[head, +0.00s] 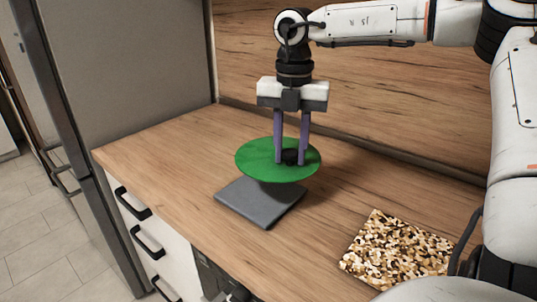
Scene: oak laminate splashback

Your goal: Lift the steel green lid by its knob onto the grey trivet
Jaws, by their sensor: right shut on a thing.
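The green lid (257,158) is a flat round disc with a dark knob (291,156) at its middle. My right gripper (291,158) points straight down and its two purple fingers are shut on the knob. The lid looks level and is held above the grey trivet (250,208), a flat square slab on the wooden counter. The lid's disc hides the trivet's far part. A dark shadow lies on the trivet under the lid, and a gap seems to show between them. My left gripper is not in view.
A speckled brown and cream square (396,250) lies on the counter at the front right. A tall grey fridge-like cabinet (130,60) stands at the left. The oak splashback (400,90) rises behind. Bare counter (165,150) lies left of the lid.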

